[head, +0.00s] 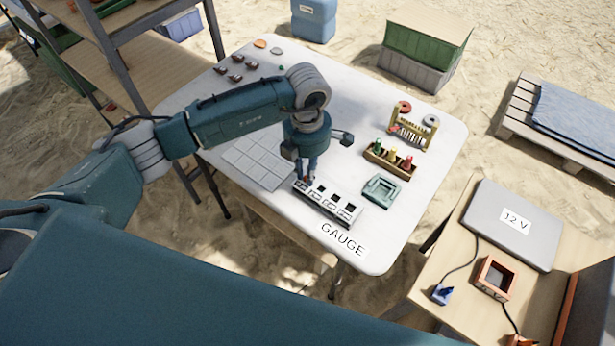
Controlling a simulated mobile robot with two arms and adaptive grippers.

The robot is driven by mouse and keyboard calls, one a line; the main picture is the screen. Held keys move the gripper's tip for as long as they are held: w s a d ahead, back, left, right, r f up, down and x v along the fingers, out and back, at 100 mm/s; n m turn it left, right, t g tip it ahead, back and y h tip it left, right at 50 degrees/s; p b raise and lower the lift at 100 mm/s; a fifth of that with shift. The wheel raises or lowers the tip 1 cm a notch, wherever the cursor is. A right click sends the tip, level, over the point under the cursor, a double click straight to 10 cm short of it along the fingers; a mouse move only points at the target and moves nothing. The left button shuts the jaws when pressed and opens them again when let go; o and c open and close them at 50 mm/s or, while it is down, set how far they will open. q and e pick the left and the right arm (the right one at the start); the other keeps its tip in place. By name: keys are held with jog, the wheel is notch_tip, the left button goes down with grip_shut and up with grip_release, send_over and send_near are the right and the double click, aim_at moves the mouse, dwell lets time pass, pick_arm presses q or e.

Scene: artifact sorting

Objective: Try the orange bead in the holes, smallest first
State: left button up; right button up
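My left gripper (304,179) points down over the gauge's left end. Its fingers look close together, but they are too small to show whether they are shut on something. I cannot make out an orange bead between them or in a hole; the fingers hide that end of the gauge. A flat orange-brown round piece (260,43) lies at the table's back left; I cannot tell if it is a bead. My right gripper is out of view.
A pale grid mat (254,163) lies left of the gauge. To the right are a green tray (382,191), a wooden holder (377,160) with coloured pieces, and a yellow rack (408,134). Several small brown pieces sit at the back left.

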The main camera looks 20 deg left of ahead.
pick_arm(q)
jog(key=shift+r, duration=0.1)
grip_shut()
jog(key=shift+r+p, duration=1.8)
jog(key=shift+r, duration=1.15)
jog(key=shift+s+d+f+p, duration=0.25)
jog(key=shift+d+f+p, duration=0.4)
jog(key=shift+f+p, duration=0.15)
jog(key=shift+s+d+f+p, duration=0.25)
jog(key=shift+d+f+p, duration=0.45)
jog(key=shift+f+p, duration=0.1)
jog(key=shift+s+d+f+p, duration=0.25)
jog(key=shift+d+f+p, duration=0.45)
jog(key=shift+f, duration=0.1)
jog(key=shift+f+b, duration=0.25)
jog(key=shift+b, duration=0.05)
jog(key=shift+f+b, duration=0.15)
jog(key=shift+b, duration=0.45)
